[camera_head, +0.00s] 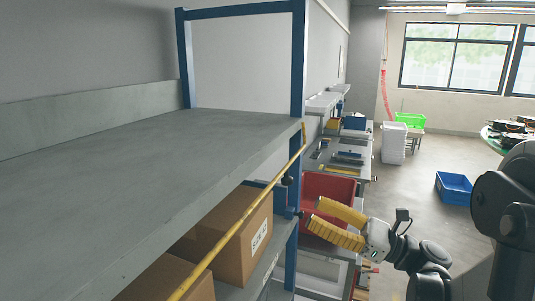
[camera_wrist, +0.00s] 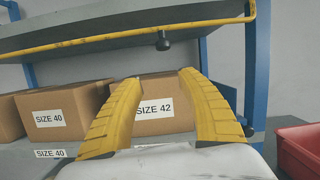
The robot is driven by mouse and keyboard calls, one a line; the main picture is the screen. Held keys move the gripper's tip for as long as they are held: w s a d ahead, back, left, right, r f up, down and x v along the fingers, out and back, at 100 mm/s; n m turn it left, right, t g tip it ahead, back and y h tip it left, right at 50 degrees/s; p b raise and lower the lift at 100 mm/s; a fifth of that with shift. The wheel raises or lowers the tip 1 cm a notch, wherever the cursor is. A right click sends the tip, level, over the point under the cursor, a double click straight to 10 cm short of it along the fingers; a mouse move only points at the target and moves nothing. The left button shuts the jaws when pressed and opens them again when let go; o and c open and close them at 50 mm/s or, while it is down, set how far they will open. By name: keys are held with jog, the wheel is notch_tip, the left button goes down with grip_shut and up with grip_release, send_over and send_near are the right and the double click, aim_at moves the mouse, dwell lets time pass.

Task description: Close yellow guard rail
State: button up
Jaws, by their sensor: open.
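The yellow guard rail (camera_head: 242,220) is a thin bar running along the front edge of the upper grey shelf, above the boxes. In the wrist view the rail (camera_wrist: 90,40) crosses the top of the picture and bends up at its right end near the blue post. A black knob (camera_wrist: 163,42) hangs below it there; a dark knob (camera_head: 287,180) also shows in the head view. My gripper (camera_head: 314,212) has yellow ribbed fingers and is open and empty, to the right of the rail. In the wrist view its fingertips (camera_wrist: 162,77) are below the knob, apart from it.
Cardboard boxes stand on the lower shelf, including one labelled SIZE 42 (camera_wrist: 172,108) beyond my fingers and one labelled SIZE 40 (camera_wrist: 62,114). A blue post (camera_head: 297,60) bounds the shelf. A red bin (camera_head: 330,186) lies behind my gripper. Floor at right is partly free.

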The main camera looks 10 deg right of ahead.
aim_at(287, 184)
jog(key=shift+m+t+y, duration=0.4)
jog(key=shift+y, duration=0.1)
jog(key=w+a+r+p, duration=0.1)
jog(key=w+a+r, duration=0.1)
jog(key=a+r, duration=0.1)
jog(key=w+a+r+p, duration=0.1)
jog(key=w+a+r, duration=0.2)
jog(key=shift+w+r, duration=0.15)
jog(key=shift+w, duration=0.1)
jog(key=shift+d, duration=0.1)
grip_shut()
